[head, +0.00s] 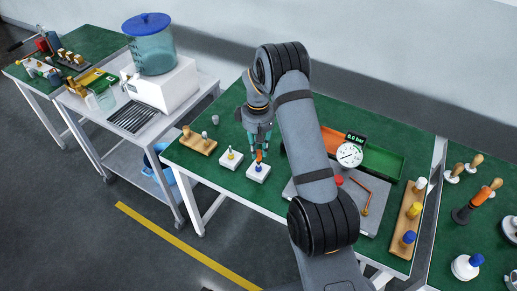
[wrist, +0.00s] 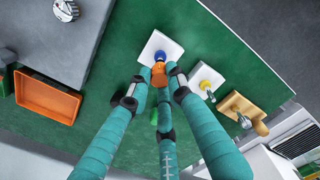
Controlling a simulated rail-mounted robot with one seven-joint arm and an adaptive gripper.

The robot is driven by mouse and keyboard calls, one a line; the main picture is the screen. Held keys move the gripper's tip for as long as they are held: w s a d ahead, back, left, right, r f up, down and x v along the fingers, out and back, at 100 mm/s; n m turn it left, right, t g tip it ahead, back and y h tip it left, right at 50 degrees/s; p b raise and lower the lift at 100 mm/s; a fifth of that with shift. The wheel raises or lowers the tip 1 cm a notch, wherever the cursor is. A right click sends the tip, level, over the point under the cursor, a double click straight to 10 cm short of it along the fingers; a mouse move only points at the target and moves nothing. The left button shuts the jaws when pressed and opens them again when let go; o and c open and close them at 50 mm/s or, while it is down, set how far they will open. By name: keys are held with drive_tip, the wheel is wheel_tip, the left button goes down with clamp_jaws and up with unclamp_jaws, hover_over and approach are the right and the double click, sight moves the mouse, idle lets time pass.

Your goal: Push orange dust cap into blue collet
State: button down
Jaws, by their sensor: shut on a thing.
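The orange dust cap (head: 259,155) is between the fingers of my gripper (head: 258,143), which is shut on it. In the wrist view the cap (wrist: 159,75) shows between the teal fingertips (wrist: 157,84). The blue collet (head: 258,167) stands on a white square block (head: 264,177) directly below the cap. In the wrist view the blue collet (wrist: 159,55) shows just past the cap's edge, on its white block (wrist: 172,42). The cap is at or just above the collet; I cannot tell whether they touch. The cap hides part of the collet.
A second white block (head: 226,162) with a yellow-topped fitting stands close to the left. A wooden rack (head: 194,146) is further left. A grey plate with a pressure gauge (head: 349,155), an orange tray (wrist: 46,97) and a green tray (head: 382,163) lie to the right in the head view.

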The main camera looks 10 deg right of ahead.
drive_tip(key=shift+f+b, duration=0.75)
drive_tip(key=shift+f, duration=0.15)
idle(0.6)
idle(0.7)
drive_tip(key=c, duration=1.5)
unclamp_jaws()
drive_tip(key=shift+r+p, duration=2.25)
drive_tip(key=shift+r, duration=0.75)
wheel_tip(320, 180, up, 12)
drive_tip(key=shift+a+r, duration=0.1)
